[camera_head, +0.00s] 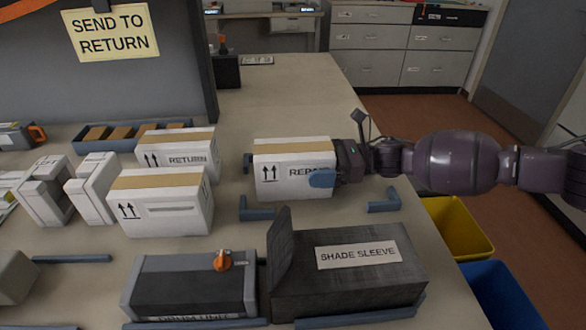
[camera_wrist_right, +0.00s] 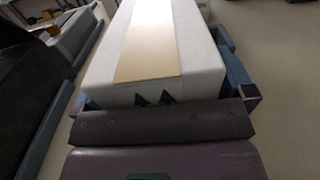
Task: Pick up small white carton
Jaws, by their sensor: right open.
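A white carton marked "REPA…" (camera_head: 283,186), with a tan tape strip and up arrows, stands upright on the table in the head view. Part of its label is hidden by my right gripper (camera_head: 328,163). The gripper reaches in from the right, with one blue finger in front of the carton; the other is hidden behind it. In the right wrist view the carton (camera_wrist_right: 195,58) lies between the open blue fingers. I cannot tell if they touch it. My left gripper is not in view.
More white cartons stand left: one marked "RETURN" (camera_head: 201,145), one in front (camera_head: 165,205) and small ones (camera_head: 92,188). Blue corner guides (camera_head: 384,203) lie near the held spot. A dark "SHADE SLEEVE" box (camera_head: 345,285) and grey unit (camera_head: 190,285) stand in front. Bare table lies behind.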

